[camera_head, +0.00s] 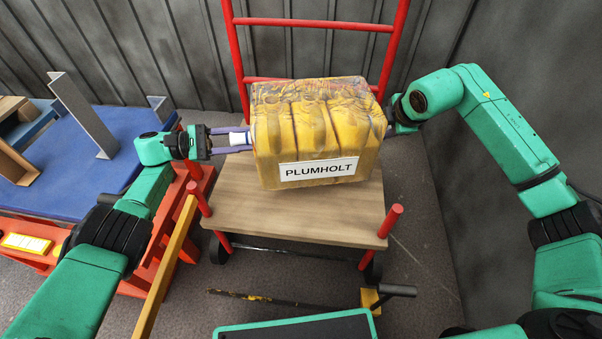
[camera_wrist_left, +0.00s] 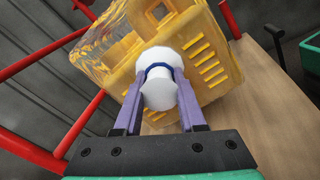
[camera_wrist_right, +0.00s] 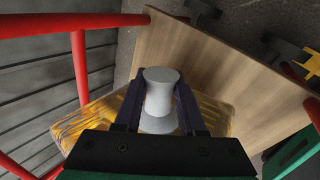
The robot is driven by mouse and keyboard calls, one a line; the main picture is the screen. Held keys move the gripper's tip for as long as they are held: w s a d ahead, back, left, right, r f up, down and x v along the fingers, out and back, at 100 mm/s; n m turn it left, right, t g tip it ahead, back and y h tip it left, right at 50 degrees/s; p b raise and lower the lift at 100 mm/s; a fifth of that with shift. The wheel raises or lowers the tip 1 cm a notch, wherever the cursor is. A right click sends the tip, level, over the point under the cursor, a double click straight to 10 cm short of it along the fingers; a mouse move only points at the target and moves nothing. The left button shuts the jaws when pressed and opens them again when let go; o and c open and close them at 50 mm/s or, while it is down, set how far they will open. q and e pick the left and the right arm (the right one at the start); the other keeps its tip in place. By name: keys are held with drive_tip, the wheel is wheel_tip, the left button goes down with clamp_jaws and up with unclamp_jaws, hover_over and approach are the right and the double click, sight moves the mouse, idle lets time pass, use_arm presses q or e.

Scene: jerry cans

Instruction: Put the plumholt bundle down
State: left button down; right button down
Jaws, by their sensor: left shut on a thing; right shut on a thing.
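The plumholt bundle (camera_head: 310,145) is a yellow, film-wrapped block of jerry cans with a white PLUMHOLT label on its front. In the head view it is upright over the wooden deck of a red-framed cart (camera_head: 240,205); I cannot tell whether it touches the deck. My left gripper (camera_head: 232,138) is shut on a white knob (camera_wrist_left: 160,88) on the bundle's left side. My right gripper (camera_head: 392,118) is at the bundle's right side, its fingers mostly hidden in the head view. The right wrist view shows it shut on a pale knob (camera_wrist_right: 160,92), with the yellow bundle (camera_wrist_right: 90,118) below.
The cart's red rails (camera_head: 396,45) rise behind the bundle, and short red posts (camera_head: 391,220) stand at its front corners. A blue-topped table (camera_head: 95,165) with a grey metal bracket (camera_head: 82,115) is at the left. A yellow bar (camera_head: 165,268) slants beside the cart. Dark walls are close behind and right.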

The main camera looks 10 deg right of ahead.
use_arm(q)
drive_tip(key=shift+f, duration=0.1)
use_arm(e)
drive_tip(key=shift+d+f, duration=0.1)
